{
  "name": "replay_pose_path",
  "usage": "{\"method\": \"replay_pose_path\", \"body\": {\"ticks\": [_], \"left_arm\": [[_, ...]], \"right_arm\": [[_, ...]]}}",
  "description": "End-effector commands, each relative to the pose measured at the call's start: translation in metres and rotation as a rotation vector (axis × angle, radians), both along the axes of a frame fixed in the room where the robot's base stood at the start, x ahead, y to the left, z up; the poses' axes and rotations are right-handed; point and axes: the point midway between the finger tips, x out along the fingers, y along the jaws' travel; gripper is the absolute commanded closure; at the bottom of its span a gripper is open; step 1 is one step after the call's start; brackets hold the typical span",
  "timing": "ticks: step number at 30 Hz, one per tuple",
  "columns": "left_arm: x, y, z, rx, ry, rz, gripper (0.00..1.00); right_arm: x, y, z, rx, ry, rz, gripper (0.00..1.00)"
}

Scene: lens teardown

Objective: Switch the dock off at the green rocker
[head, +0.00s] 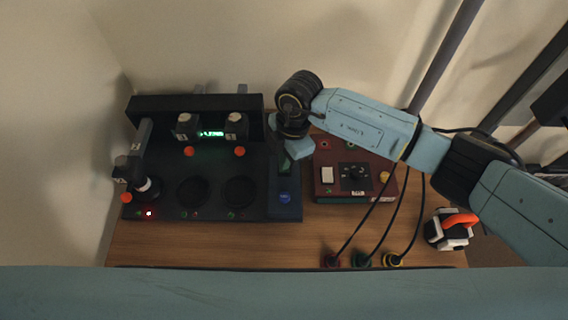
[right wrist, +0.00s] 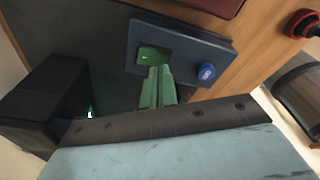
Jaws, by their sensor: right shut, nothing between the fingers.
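The black dock (head: 215,202) stands at the left of the wooden table, with a dark control panel (head: 270,211) at its right end. The green rocker (right wrist: 153,56) is set in this panel, seen in the right wrist view, lit green. A round blue button (right wrist: 206,71) sits beside it; it also shows in the head view (head: 284,197). My right gripper (right wrist: 159,69) is shut and empty, its fingertips at the rocker and covering part of it. I cannot tell whether they touch it. My left gripper is not in view.
A dark red box (head: 324,181) with a white switch and a knob stands right of the dock. Black cables run to red, green and yellow plugs (head: 362,260) at the table's front. An orange-handled object (head: 447,233) lies at the right. A red light (head: 149,213) glows on the dock.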

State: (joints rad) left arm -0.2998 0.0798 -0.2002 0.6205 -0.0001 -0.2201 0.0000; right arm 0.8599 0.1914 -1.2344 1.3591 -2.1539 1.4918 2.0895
Motion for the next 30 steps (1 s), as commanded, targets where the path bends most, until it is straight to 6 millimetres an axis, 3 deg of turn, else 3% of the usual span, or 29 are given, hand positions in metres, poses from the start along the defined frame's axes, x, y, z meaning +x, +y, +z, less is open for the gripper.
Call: {"method": "replay_pose_path", "body": {"ticks": [30], "left_arm": [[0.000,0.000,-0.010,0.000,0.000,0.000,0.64]], "right_arm": [[0.000,0.000,-0.016,0.000,0.000,0.001,1.00]]}}
